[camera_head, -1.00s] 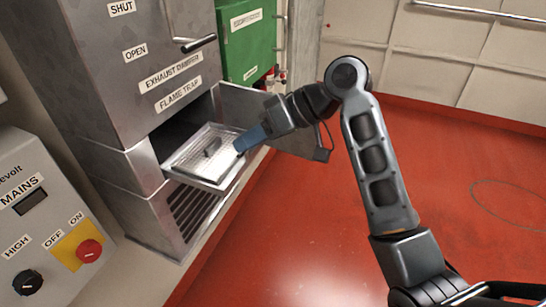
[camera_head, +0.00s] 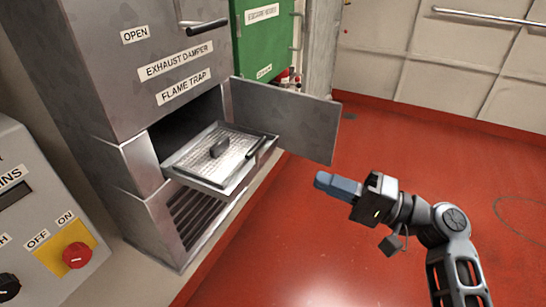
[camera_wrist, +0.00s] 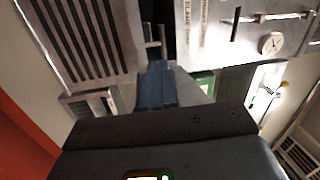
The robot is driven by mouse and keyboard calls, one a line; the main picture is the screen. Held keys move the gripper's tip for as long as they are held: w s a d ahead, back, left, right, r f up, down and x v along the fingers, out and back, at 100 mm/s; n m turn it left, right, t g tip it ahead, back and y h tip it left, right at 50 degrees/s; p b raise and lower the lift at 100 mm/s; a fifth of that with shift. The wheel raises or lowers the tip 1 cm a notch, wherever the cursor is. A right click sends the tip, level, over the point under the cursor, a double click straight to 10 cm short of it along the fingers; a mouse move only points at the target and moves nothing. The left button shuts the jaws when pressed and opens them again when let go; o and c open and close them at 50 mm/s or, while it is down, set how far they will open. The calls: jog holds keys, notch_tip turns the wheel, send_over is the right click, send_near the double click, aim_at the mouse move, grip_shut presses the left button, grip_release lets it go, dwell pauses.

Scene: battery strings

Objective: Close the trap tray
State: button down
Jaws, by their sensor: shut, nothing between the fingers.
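The trap tray (camera_head: 212,176) is a shallow metal tray with a mesh bottom, pulled part way out of the opening under the FLAME TRAP label (camera_head: 183,86). The hinged metal door (camera_head: 285,120) stands open to the right of the tray. My gripper (camera_head: 323,180) has blue fingers that are shut and empty. It is over the red floor, to the right of the tray and apart from it. The fingers also show in the wrist view (camera_wrist: 156,86).
A grey control box with a red knob (camera_head: 76,255) stands at the left. A green cabinet (camera_head: 262,38) is at the back. Vent slots (camera_head: 192,215) lie below the tray. The red floor (camera_head: 300,260) in front is clear.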

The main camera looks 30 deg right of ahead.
jog(key=s+d+m+t+h, duration=0.1)
jog(key=d+m, duration=0.1)
jog(key=p, duration=0.3)
send_near(218, 141)
jog(key=s+d+r, duration=0.2)
jog(key=shift+s+r, duration=0.25)
jog(key=shift+s, duration=0.05)
jog(key=f+b+x, duration=0.1)
jog(key=b+x, duration=0.1)
jog(key=x, duration=0.3)
jog(key=f+b+x, duration=0.1)
jog(key=b+x, duration=0.1)
jog(key=x, duration=0.3)
jog(key=f+b+x, duration=0.1)
jog(key=b+x, duration=0.1)
jog(key=x, duration=0.3)
jog(key=shift+w+a, duration=0.3)
jog(key=shift+w, duration=0.1)
jog(key=shift+w+a+r, duration=0.15)
jog(key=shift+w+a, duration=0.15)
jog(key=shift+w, duration=0.15)
jog(key=shift+w+a+r, duration=0.1)
jog(key=shift+r, duration=0.1)
jog(key=shift+a, duration=0.1)
jog(key=shift+b, duration=0.3)
